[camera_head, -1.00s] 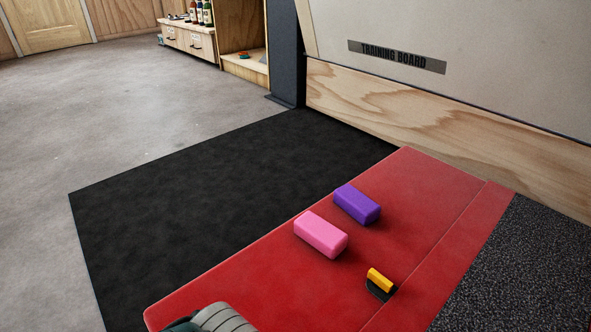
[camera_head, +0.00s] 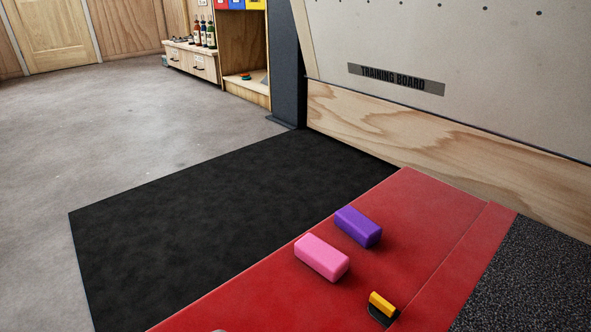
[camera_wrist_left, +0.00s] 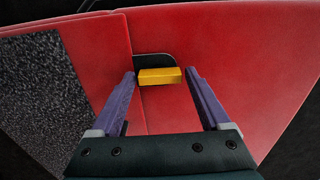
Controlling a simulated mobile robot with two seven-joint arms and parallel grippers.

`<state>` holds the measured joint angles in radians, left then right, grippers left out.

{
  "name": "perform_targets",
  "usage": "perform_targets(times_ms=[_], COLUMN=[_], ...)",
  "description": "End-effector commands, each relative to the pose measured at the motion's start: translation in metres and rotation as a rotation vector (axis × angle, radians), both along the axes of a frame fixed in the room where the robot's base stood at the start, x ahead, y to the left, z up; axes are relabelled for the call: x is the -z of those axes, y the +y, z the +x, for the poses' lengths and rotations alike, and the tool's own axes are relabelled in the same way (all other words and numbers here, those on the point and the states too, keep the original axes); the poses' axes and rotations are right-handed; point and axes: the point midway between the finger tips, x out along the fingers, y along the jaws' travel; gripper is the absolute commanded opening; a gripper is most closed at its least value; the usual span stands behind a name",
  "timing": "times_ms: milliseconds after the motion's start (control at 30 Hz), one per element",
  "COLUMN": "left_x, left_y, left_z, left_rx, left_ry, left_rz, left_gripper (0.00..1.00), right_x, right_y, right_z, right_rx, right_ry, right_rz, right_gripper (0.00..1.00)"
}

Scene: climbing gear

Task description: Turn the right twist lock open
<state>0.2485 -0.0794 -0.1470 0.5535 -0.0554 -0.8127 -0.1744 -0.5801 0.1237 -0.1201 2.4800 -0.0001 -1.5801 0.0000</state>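A yellow block-shaped piece on a black base (camera_head: 382,304) lies on the red mat (camera_head: 420,200). In the left wrist view the yellow piece (camera_wrist_left: 160,76) shows beyond and between the fingertips, apart from them. My right gripper is not in view.
A pink block (camera_head: 322,257) and a purple block (camera_head: 358,227) lie on the red mat. A black floor mat (camera_head: 210,230) and open grey floor (camera_head: 110,130) are clear. A shelf with bottles (camera_head: 200,35) and a dark post (camera_head: 287,65) stand at the back.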

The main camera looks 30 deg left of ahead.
Motion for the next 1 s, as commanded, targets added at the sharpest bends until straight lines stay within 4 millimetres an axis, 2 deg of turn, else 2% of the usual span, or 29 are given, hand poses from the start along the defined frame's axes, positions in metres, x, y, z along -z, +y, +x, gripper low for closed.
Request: perform_targets(times_ms=[33,133,367,533,667,1000], left_x=[0.000,0.000,-0.001,-0.010,-0.026,-0.088], left_y=[0.000,0.000,0.000,-0.001,0.000,0.000], left_z=[0.000,0.000,0.001,0.001,0.001,0.001], left_rx=[0.001,0.001,0.002,0.002,0.002,0.002], left_ry=[0.000,0.000,-0.001,-0.001,-0.001,-0.001], left_rz=[0.000,0.000,0.000,0.000,0.000,0.000], left_gripper=[0.86,0.97,0.97,0.97,0.97,0.97], right_x=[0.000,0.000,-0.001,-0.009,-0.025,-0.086], right_y=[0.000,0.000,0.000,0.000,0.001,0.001], right_z=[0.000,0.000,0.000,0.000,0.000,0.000], right_rx=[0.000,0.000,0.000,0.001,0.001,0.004], right_ry=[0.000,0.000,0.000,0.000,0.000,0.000], right_rz=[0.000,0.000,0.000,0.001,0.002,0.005], right_gripper=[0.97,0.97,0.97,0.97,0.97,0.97])
